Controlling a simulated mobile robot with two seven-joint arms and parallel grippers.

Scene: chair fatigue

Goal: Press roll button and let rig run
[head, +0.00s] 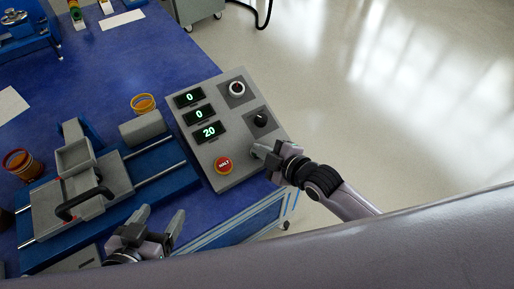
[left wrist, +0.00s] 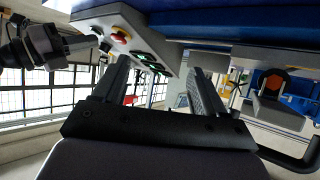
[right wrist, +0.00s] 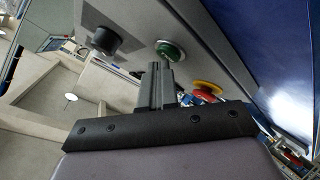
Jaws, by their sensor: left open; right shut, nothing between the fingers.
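The grey control panel (head: 205,150) stands on the blue bench, with lit displays reading 0, 0 and 20. A red HALT button (head: 223,165) sits at its near end and a black knob (head: 261,120) on its right side. A green button (right wrist: 170,50) shows in the right wrist view; in the head view my right gripper hides it. My right gripper (head: 257,151) is shut and empty, its tips at the green button; I cannot tell whether they touch. My left gripper (head: 160,215) is open and empty near the bench's front edge, left of the panel.
A blue rig (head: 165,185) with rails, a grey carriage (head: 78,155) and a black handle (head: 84,203) is left of the panel. An orange ring stack (head: 143,104) and a brown one (head: 22,164) stand beside it. The floor (head: 350,100) on the right is clear.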

